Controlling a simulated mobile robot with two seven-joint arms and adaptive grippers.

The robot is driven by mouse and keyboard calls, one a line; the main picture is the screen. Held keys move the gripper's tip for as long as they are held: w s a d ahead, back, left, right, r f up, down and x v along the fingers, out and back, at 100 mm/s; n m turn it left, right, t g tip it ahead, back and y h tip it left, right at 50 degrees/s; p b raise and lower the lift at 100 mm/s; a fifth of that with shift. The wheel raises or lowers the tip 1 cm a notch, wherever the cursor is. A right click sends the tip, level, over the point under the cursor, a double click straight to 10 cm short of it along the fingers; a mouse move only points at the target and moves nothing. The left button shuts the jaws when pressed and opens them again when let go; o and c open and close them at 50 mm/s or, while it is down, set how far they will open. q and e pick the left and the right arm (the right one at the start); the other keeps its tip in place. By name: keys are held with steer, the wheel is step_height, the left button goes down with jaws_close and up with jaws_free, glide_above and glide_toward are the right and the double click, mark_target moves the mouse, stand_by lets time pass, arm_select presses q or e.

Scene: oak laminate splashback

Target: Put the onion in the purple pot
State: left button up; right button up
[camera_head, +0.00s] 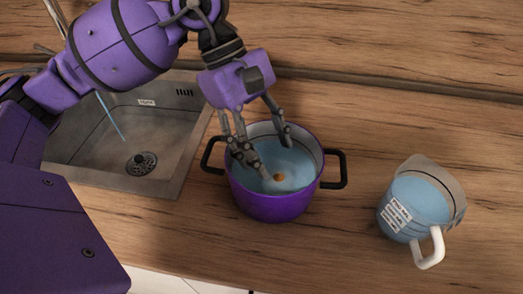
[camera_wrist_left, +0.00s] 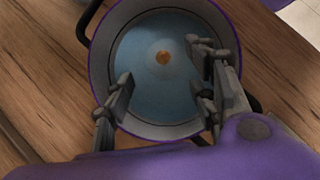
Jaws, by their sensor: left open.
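The purple pot (camera_head: 268,206) stands on the wooden counter and holds bluish water. Its two black handles stick out left and right. A small orange-brown onion (camera_head: 278,177) is in the water inside the pot; it also shows in the left wrist view (camera_wrist_left: 163,58), a little above the middle of the pot's opening. I cannot tell whether it floats or is under the surface. My left gripper (camera_head: 262,158) is over the pot, with its fingers spread and reaching into the opening. In the left wrist view the fingers (camera_wrist_left: 162,97) are apart with nothing between them. My right gripper is not in view.
A clear measuring jug (camera_head: 412,203) with blue liquid and a white handle stands to the right of the pot. A metal sink (camera_head: 120,135) with a drain and a thin running stream lies to the left. The counter between pot and jug is clear.

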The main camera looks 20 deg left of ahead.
arm_select(q)
steer(key=v, duration=0.8)
steer(key=shift+r, duration=0.4)
steer(key=shift+a+f, duration=0.1)
